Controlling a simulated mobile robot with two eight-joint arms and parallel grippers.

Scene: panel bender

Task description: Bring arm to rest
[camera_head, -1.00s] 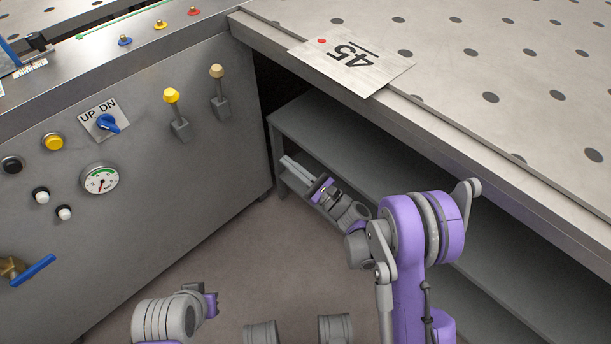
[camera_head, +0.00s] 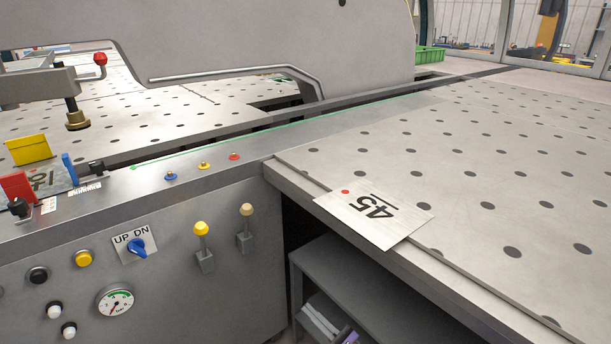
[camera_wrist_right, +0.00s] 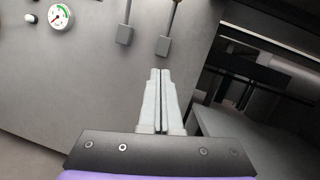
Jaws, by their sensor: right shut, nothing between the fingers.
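My right gripper (camera_head: 310,310) shows at the bottom edge of the head view, below the table, in front of the grey shelf. Only its pale fingers and a bit of purple are in frame. In the right wrist view the two fingers (camera_wrist_right: 160,75) lie side by side, shut and empty. They point toward the grey front panel with the levers and touch nothing that I can see. My left gripper is not in view.
The perforated table (camera_head: 500,180) has a plate marked 45 (camera_head: 375,213) overhanging its front edge. The machine front carries two levers (camera_head: 202,240), a blue UP/DN knob (camera_head: 138,248), buttons and a gauge (camera_head: 115,302). A grey shelf (camera_head: 345,285) is under the table.

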